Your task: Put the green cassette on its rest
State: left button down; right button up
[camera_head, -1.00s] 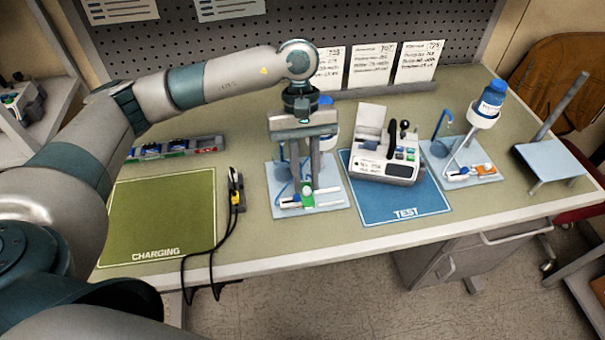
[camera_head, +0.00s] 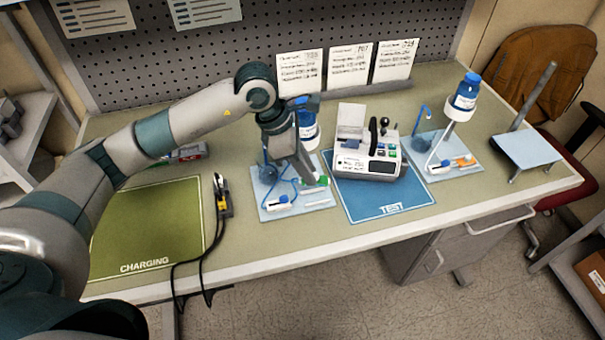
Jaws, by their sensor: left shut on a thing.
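The green cassette (camera_head: 318,182) is small and partly hidden by my left gripper (camera_head: 307,177). My left gripper reaches down from the upper left, tilted, over the light blue tray (camera_head: 268,186), and is shut on the cassette. The cassette is at the tray's right side; I cannot tell whether it touches anything below. A pale flat strip (camera_head: 316,195) lies on the tray just in front of it; I cannot tell whether this is the rest. A white piece with a blue top (camera_head: 278,203) lies at the tray's front left. My right gripper is not in view.
A white pump (camera_head: 368,160) stands on the blue TEST mat (camera_head: 365,207), close right of the tray. A blue bottle (camera_head: 308,130) stands behind my gripper. A second tray (camera_head: 430,172) with a bottle stand is farther right. The green CHARGING mat (camera_head: 150,225) is empty.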

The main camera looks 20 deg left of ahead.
pick_arm(q)
jog(key=w+n, duration=0.1)
jog(key=n, duration=0.1)
jog(key=n+t, duration=0.1)
jog(key=shift+w+n+y, duration=0.4)
jog(key=shift+r, duration=0.1)
jog(key=shift+f, duration=0.25)
notch_tip(320, 180, down, 4)
jog(key=shift+f+b, duration=0.1)
jog(key=shift+b, duration=0.9)
jog(key=shift+f+b, duration=1.35)
jog(key=shift+b, duration=0.2)
jog(key=shift+m+b, duration=0.3)
jog(key=shift+b, duration=0.3)
